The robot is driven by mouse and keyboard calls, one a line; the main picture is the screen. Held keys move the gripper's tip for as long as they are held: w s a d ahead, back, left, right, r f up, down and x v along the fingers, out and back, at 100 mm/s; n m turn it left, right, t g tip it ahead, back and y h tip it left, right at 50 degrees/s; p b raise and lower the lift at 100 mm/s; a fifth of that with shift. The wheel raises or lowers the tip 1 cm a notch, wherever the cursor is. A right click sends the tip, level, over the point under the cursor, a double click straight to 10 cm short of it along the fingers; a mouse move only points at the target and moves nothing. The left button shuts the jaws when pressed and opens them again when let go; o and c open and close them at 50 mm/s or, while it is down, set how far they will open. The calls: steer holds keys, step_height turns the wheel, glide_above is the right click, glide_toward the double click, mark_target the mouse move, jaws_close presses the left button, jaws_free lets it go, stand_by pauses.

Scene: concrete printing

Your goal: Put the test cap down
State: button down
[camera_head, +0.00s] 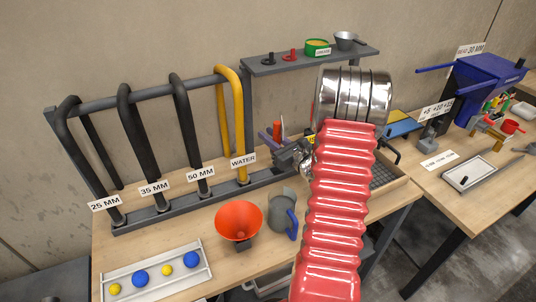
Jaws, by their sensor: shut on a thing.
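My gripper (289,153) is at the middle of the bench, left of my red ribbed arm, and shows only as small metal parts near the tray. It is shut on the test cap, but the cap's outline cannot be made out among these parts. A small orange-red upright piece (278,129) shows just behind the gripper; I cannot tell whether it belongs to the cap. My arm hides the area to the right of the gripper.
The hose rack (165,212) with black hoses and a yellow hose (239,120) stands left. An orange funnel (238,218) and a grey jug (282,212) stand in front. A shelf (262,66) hangs behind. A mesh tray (390,177) lies right.

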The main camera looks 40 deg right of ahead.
steer(key=shift+f, duration=0.9)
steer(key=shift+f, duration=0.15)
steer(key=shift+f, duration=2)
steer(key=shift+f, duration=0.55)
steer(key=c, duration=1.6)
jaws_free()
steer(key=shift+o, duration=0.2)
